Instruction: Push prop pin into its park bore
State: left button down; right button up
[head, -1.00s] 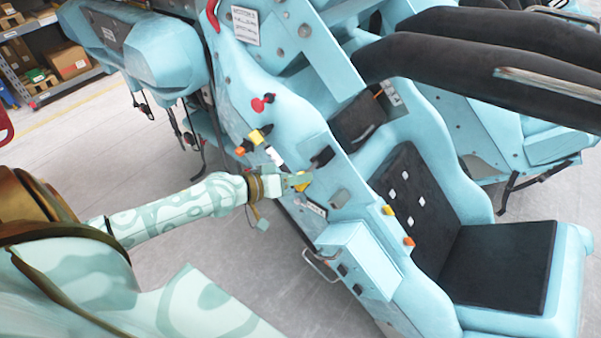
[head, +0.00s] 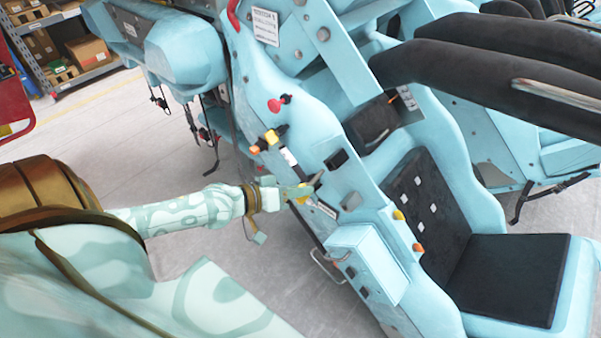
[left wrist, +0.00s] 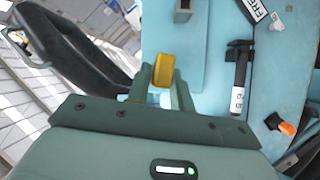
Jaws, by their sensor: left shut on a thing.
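My left gripper (head: 305,190) reaches in from the left to the side of the light blue car body. It is shut on a small yellow piece (left wrist: 163,70), which I take to be the prop pin's grip. In the left wrist view the yellow piece sits between the two fingertips in front of the light blue panel. The pin's shaft is hidden, and I cannot tell whether its tip is in a hole. The park bore cannot be made out. My right gripper is not in view.
A black handle with a white tag (left wrist: 239,72) and an orange knob (left wrist: 286,128) are on the panel right of the fingers. A red knob (head: 275,105) and a yellow knob (head: 271,137) stick out higher up. A light blue box (head: 368,262) juts out below.

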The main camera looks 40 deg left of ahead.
pick_arm(q)
jog(key=shift+s, duration=0.4)
jog(key=shift+s+a+p, duration=0.2)
jog(key=shift+s+p, duration=0.45)
jog(key=shift+s, duration=1.95)
